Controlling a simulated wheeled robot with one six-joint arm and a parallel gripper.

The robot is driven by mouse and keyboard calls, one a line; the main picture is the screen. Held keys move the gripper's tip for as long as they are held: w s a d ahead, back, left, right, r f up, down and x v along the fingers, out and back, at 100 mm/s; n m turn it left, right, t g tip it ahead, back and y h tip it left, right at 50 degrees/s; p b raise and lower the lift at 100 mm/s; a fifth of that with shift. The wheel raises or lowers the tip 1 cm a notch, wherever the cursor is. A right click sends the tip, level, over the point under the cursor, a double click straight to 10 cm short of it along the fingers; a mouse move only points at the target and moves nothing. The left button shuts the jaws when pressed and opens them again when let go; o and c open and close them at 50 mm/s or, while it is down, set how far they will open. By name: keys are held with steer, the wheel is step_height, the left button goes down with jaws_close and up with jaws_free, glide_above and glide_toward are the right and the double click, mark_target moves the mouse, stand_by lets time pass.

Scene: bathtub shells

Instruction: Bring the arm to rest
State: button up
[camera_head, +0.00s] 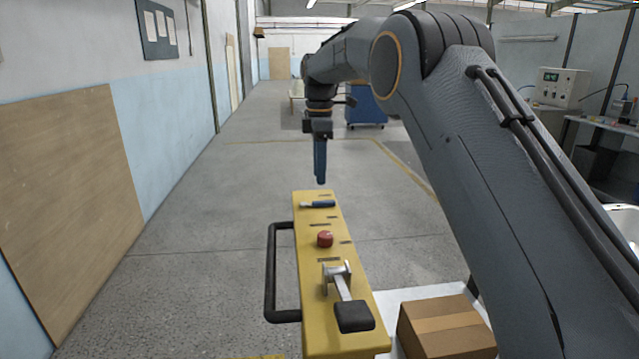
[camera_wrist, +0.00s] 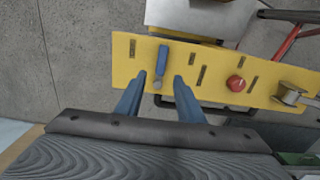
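My gripper (camera_head: 320,182) hangs pointing down above the far end of a yellow control panel (camera_head: 312,246). In the wrist view its two blue fingers stand apart with nothing held between them; my gripper (camera_wrist: 160,80) is open. A small blue-handled switch or tool (camera_head: 318,204) lies across the panel's far end, below the fingertips. It also shows in the wrist view (camera_wrist: 162,62), in line with the gap between the fingers. The fingers look clear of it, though the exact height is hard to tell. My arm reaches forward from the right, bent at the elbow.
The panel carries a red button (camera_head: 324,239) and a metal lever with a black grip (camera_head: 354,316). A black handle bar (camera_head: 271,272) runs along its left side. A cardboard box (camera_head: 446,328) stands at lower right. Open grey floor (camera_head: 200,240) lies to the left.

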steer(key=shift+r, duration=0.2)
steer(key=s+d+f+m, duration=0.3)
steer(key=s+d+m, duration=0.25)
steer(key=d, duration=0.25)
steer(key=s+d+f+m, duration=0.4)
steer(key=s+d+m, duration=0.1)
steer(key=s+d, duration=0.25)
steer(key=s+d+f+m, duration=0.2)
steer(key=s+d+m, duration=0.1)
steer(key=s, duration=0.5)
steer(key=s+d+f+m, duration=0.3)
steer(key=s+d, duration=0.1)
steer(key=s, duration=0.5)
steer(key=s+d+f+m, duration=0.3)
steer(key=s+d+m, duration=0.1)
steer(key=s, duration=0.5)
steer(key=shift+d+f, duration=0.25)
